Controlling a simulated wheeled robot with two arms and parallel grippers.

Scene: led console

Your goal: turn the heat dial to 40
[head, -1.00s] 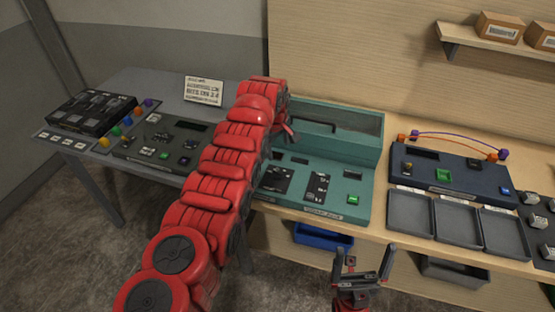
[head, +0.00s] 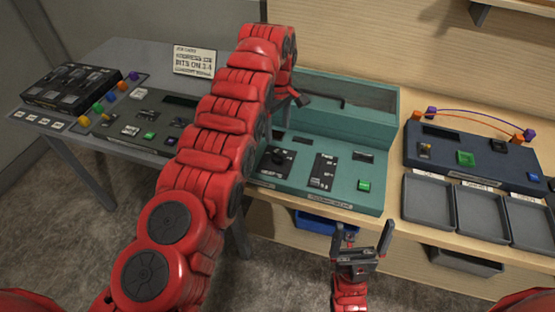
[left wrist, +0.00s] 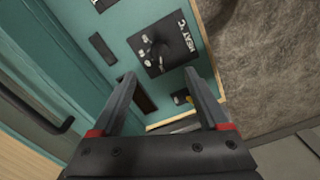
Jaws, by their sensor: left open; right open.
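The heat dial (head: 279,157) is a dark knob on a black square plate on the teal console (head: 310,201). It also shows in the left wrist view (left wrist: 159,49), beside white "HEAT °C" lettering, with pale tick labels around it. My left gripper (left wrist: 160,76) is open and empty over the teal panel. In the left wrist view the dial appears beyond its fingertips, not between them. In the head view my red left arm hides most of that gripper. My right gripper (head: 362,230) is open and empty in front of the bench edge, apart from the console.
The console also has a second slider plate (head: 324,171), a green button (head: 364,185) and a raised lidded box (head: 350,112) behind. A navy console (head: 470,150) and grey trays (head: 428,203) stand to the right. A dark console (head: 140,128) is left.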

